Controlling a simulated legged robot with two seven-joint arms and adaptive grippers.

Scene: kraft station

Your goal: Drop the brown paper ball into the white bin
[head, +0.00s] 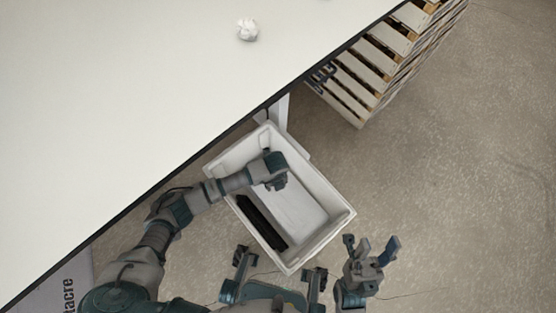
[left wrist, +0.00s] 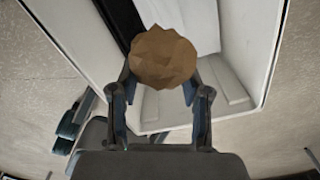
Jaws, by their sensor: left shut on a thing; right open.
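The brown paper ball (left wrist: 163,58) shows in the left wrist view, held between the fingers of my left gripper (left wrist: 160,86), which is shut on it. In the head view my left arm reaches over the white bin (head: 305,208), with the left gripper's wrist above the bin's opening; the ball is hidden there. The bin's white walls (left wrist: 246,45) also show behind the ball in the left wrist view. My right gripper (head: 370,247) is open and empty, to the right of the bin's near corner.
A black object (head: 262,222) lies inside the bin along its left side. A white crumpled ball (head: 247,30) lies on the white table (head: 120,90), whose edge runs diagonally beside the bin. A slatted stack (head: 375,65) stands behind. The floor to the right is clear.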

